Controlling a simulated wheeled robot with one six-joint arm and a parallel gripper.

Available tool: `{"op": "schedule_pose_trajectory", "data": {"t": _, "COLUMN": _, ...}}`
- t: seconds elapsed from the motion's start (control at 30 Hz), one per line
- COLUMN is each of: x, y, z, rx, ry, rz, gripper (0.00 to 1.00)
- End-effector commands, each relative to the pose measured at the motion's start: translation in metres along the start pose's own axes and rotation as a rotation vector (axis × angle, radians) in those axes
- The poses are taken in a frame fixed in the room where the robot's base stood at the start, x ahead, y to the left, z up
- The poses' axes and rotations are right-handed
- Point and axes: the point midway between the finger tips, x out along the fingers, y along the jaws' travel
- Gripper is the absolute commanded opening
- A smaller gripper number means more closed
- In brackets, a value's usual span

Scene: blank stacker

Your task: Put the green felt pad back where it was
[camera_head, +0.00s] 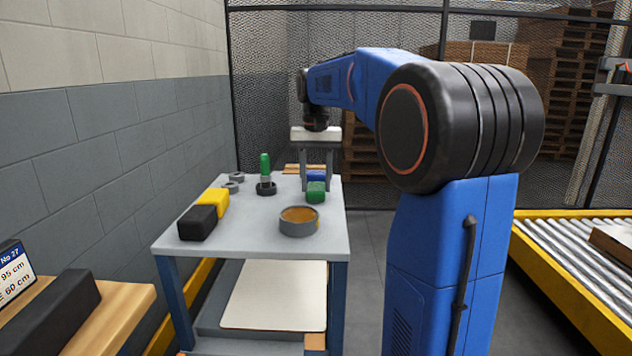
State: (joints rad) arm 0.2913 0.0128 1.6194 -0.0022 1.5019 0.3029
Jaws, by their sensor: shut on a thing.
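The green felt pad (316,192) shows as a small green block near the right edge of the grey table (240,248). My gripper (317,187) points down from above, with one finger on each side of the pad, and is shut on it. I cannot tell whether the pad touches the tabletop or hangs just over it. A blue block (316,175) shows just behind the pad, between the fingers.
A round grey tin (299,227) with orange-brown contents stands in front of the pad. A green-topped tool (265,168) stands upright in a dark ring. Grey rings (232,186), a yellow block (213,202) and a black block (198,223) line the left side.

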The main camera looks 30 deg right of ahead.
Motion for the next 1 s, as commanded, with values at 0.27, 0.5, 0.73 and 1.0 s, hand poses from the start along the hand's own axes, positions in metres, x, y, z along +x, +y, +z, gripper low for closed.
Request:
{"op": "schedule_pose_trajectory", "data": {"t": 0.27, "x": 0.001, "y": 0.000, "z": 0.000, "rx": 0.000, "ry": 0.000, "rz": 0.000, "gripper": 0.19}}
{"op": "schedule_pose_trajectory", "data": {"t": 0.5, "x": 0.002, "y": 0.000, "z": 0.000, "rx": 0.000, "ry": 0.000, "rz": 0.000, "gripper": 0.61}}
{"op": "schedule_pose_trajectory", "data": {"t": 0.73, "x": 0.002, "y": 0.000, "z": 0.000, "rx": 0.000, "ry": 0.000, "rz": 0.000, "gripper": 0.61}}
{"op": "schedule_pose_trajectory", "data": {"t": 1.0, "x": -0.027, "y": 0.000, "z": -0.001, "rx": 0.000, "ry": 0.003, "rz": -0.001, "gripper": 0.61}}
